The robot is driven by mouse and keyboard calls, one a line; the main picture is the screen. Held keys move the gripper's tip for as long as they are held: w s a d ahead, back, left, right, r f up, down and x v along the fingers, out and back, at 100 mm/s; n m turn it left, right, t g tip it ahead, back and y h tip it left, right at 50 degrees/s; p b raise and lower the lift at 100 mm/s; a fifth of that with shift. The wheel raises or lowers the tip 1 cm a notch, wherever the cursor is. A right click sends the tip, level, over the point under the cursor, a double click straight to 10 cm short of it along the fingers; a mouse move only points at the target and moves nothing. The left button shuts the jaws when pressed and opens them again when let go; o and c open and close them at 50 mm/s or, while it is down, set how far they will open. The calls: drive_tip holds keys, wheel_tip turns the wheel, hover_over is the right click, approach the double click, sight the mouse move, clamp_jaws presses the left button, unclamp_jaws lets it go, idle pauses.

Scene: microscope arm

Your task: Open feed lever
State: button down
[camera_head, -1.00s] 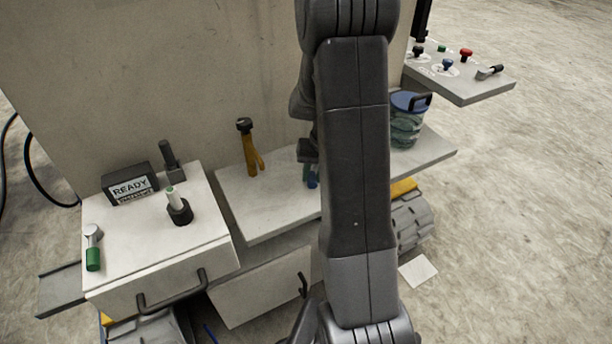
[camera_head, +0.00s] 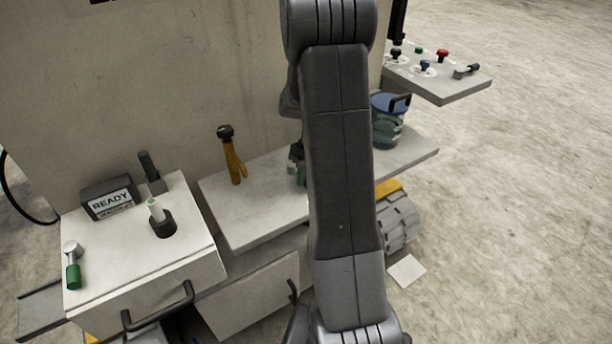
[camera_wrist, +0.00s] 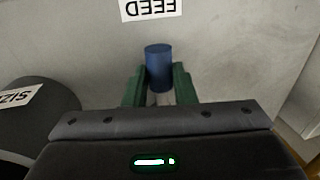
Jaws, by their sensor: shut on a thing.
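The feed lever shows in the wrist view as a blue cylindrical grip (camera_wrist: 159,58) on a paler stem, close to an upside-down FEED label (camera_wrist: 151,9). My gripper (camera_wrist: 159,88) has its green fingers on both sides of the blue grip and is shut on it. The lower stem is mostly hidden behind my gripper. In the head view my arm hides the lever and most of my gripper; only a small part of the gripper shows left of the arm, above the pale shelf (camera_head: 250,225).
A dark round part with a SIZE label (camera_wrist: 18,96) stands left in the wrist view. In the head view a yellow-brown forked tool (camera_head: 234,160) is left of my arm and a blue-lidded jar (camera_head: 388,125) right. A knob panel (camera_head: 440,80) juts out at upper right.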

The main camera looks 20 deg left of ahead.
drive_tip(key=c, duration=1.2)
unclamp_jaws()
drive_tip(key=r, duration=0.4)
drive_tip(key=w+d+r, duration=0.1)
drive_tip(key=r, duration=0.4)
drive_tip(key=w+r+p, duration=0.1)
drive_tip(key=r, duration=0.3)
drive_tip(key=shift+w+d+r, duration=0.1)
drive_tip(key=shift+d+r, duration=0.2)
drive_tip(key=shift+d, duration=0.1)
drive_tip(key=f, duration=0.4)
drive_tip(key=s+a+f, duration=0.1)
drive_tip(key=f, duration=0.4)
drive_tip(key=s+f+b, duration=0.1)
drive_tip(key=f, duration=0.3)
drive_tip(key=shift+s+a+f, duration=0.1)
drive_tip(key=shift+a+f, duration=0.2)
drive_tip(key=shift+a, duration=0.05)
